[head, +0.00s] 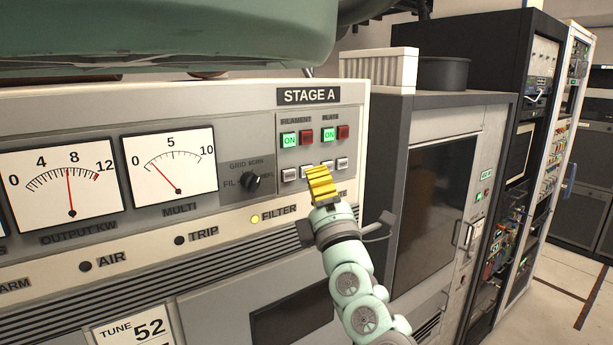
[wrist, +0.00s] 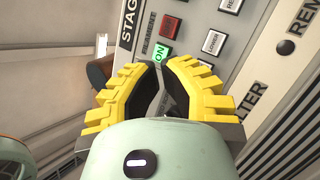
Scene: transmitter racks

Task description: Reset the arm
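My gripper (head: 321,186) has yellow ridged fingers on a pale green arm. In the head view it points up in front of the lower right of the STAGE A panel (head: 262,175). In the wrist view the fingers (wrist: 160,65) curve in and their tips come together, with nothing seen held between them. A lit green FILAMENT ON button (wrist: 161,54) shows just beyond the tips. I cannot tell whether the gripper touches the panel. The arm is partly bent, rising from the bottom of the head view.
Both green ON buttons, FILAMENT (head: 289,139) and PLATE (head: 328,134), are lit beside red buttons. A row of white buttons (head: 289,174) and a black knob (head: 251,182) sit below. A grey cabinet (head: 445,200) and dark racks (head: 510,60) stand right. Open floor (head: 540,310) lies at far right.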

